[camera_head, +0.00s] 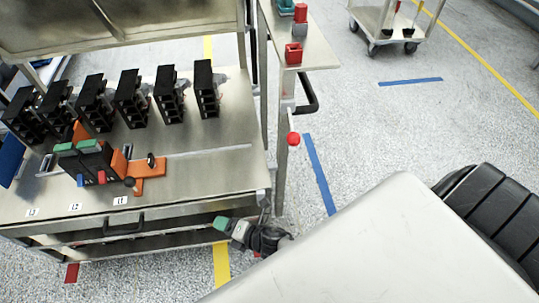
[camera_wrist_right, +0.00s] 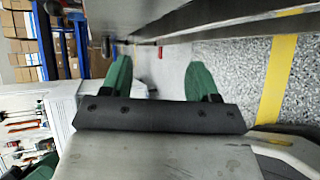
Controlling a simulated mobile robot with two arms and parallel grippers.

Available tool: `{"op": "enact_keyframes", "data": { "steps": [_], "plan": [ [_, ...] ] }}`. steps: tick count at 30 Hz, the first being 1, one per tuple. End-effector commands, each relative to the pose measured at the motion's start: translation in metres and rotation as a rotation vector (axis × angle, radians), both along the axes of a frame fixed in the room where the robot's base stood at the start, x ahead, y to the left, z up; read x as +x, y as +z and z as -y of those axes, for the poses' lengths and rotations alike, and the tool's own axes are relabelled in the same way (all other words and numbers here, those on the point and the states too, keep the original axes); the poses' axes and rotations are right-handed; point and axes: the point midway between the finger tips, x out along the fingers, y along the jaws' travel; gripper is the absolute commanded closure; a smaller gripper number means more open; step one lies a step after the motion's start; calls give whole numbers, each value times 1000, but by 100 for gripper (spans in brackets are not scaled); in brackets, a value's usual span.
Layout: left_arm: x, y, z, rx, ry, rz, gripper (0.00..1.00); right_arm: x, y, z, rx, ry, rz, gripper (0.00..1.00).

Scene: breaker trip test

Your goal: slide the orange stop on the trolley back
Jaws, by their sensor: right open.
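An orange stop (camera_head: 150,172) with a black knob lies on the steel trolley's worktop (camera_head: 215,172) in the head view. Its left end is close against a black breaker block (camera_head: 92,163) with green tops; I cannot tell if they touch. My right gripper (camera_head: 231,228) is below and to the right of the stop in the picture, by the trolley's front edge. Its green fingers are apart and empty in the right wrist view (camera_wrist_right: 160,80). The stop does not show clearly in the wrist view. My left gripper is not in view.
A row of black breakers (camera_head: 131,97) stands along the back of the worktop. A drawer handle (camera_head: 123,226) sticks out at the front.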

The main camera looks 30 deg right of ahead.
Motion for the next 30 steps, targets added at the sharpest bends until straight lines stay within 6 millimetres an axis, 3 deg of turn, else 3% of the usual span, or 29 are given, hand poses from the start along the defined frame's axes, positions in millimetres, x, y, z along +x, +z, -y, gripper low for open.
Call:
{"op": "enact_keyframes", "data": {
  "steps": [18, 24, 30],
  "plan": [
    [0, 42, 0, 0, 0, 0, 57, -73, -68, 67, 300, -491, -510, 40],
    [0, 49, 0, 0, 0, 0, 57, -93, -80, 78, 353, -599, -600, 40],
    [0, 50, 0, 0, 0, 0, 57, -100, -85, 83, 375, -640, -631, 40]
  ]
}}
